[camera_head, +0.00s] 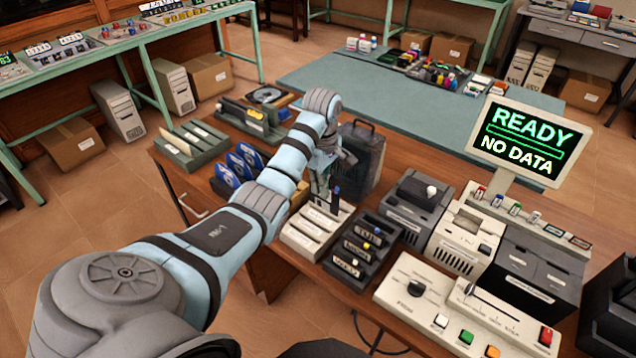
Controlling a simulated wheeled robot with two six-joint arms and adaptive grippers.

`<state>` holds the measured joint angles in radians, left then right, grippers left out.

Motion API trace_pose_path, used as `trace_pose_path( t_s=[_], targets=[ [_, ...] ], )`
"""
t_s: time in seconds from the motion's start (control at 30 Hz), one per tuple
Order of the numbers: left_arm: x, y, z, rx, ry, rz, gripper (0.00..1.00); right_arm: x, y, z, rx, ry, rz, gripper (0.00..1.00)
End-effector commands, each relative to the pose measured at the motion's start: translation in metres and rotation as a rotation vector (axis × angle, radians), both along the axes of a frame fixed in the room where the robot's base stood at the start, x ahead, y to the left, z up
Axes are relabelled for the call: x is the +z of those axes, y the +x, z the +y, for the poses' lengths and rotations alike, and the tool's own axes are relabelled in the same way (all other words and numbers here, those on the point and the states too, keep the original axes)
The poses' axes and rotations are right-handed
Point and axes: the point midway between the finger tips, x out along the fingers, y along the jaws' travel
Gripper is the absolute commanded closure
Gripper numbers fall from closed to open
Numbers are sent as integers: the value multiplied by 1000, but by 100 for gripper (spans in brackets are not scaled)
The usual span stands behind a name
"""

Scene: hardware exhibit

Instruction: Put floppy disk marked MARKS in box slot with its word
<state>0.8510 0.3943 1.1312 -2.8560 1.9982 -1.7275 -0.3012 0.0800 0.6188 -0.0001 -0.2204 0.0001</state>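My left gripper (326,196) points down over the far end of a beige slotted box (300,240) with several pale labels. Its fingers are small and partly hidden by my wrist. A thin dark shape shows beside them, and I cannot tell whether it is a finger or something held. Several blue disks (238,165) with white labels stand in a dark rack left of my forearm. Their words are too small to read, so I cannot pick out the MARKS disk. My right gripper is not in view.
A dark labelled rack (362,252) with coloured knobs stands right of the beige box. A black case (368,155) stands behind my gripper. A control panel (455,310) and a screen reading READY NO DATA (525,142) stand to the right. Another slotted rack (192,145) is at left.

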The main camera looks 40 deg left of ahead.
Motion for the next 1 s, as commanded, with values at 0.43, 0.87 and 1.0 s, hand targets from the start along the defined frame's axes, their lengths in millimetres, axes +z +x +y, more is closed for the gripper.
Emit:
trace_pose_path(
  t_s=[0.43,0.87,1.0],
  targets=[
    [-2,1,-1,-2,0,-1,100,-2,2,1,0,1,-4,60],
    [-3,2,-1,-2,-1,-2,100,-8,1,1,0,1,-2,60],
    [-3,2,-1,-2,-1,-1,100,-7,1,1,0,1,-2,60]
  ],
)
